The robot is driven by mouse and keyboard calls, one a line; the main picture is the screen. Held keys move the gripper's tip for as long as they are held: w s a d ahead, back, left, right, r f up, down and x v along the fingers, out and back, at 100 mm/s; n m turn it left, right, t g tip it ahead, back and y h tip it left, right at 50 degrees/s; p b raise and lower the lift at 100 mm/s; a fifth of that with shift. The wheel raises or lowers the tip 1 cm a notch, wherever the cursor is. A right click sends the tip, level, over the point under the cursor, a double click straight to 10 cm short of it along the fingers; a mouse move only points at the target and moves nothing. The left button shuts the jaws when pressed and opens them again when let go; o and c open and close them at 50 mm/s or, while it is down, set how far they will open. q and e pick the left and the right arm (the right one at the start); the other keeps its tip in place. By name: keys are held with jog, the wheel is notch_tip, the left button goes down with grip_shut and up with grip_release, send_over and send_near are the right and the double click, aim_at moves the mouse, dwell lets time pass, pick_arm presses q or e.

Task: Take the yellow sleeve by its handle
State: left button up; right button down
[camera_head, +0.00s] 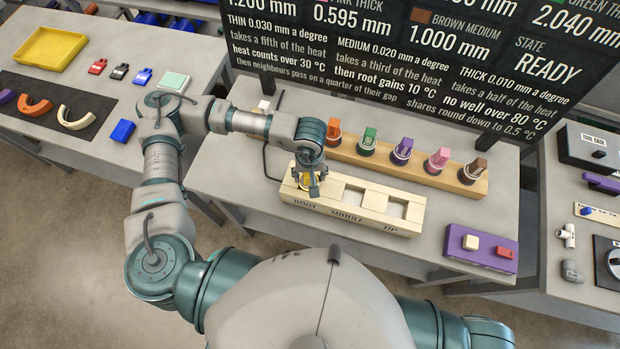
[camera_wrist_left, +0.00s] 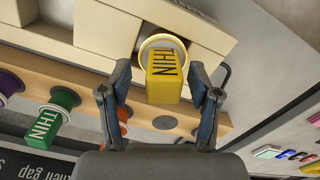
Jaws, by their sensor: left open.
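The yellow sleeve stands in the slot marked ROOT of the pale wooden block (camera_head: 375,207). In the left wrist view its yellow handle (camera_wrist_left: 164,84), marked THIN, rises from a round yellow-rimmed collar (camera_wrist_left: 160,44). My left gripper (camera_head: 314,186) is over the ROOT end of the block and hides most of the sleeve in the head view. In the left wrist view its open fingers stand on either side of the handle, with gaps on both sides. My right gripper is out of view.
A wooden rack (camera_head: 408,163) behind the block holds orange, green (camera_head: 368,138), purple, pink and brown sleeves. A purple box (camera_head: 480,247) with two knobs sits at the right front of the table. A dark sign (camera_head: 400,60) stands close behind.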

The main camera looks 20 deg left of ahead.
pick_arm(q)
jog(key=shift+a, duration=0.1)
jog(key=c, duration=0.7)
jog(key=shift+a, duration=0.2)
grip_shut()
jog(key=shift+r, duration=0.1)
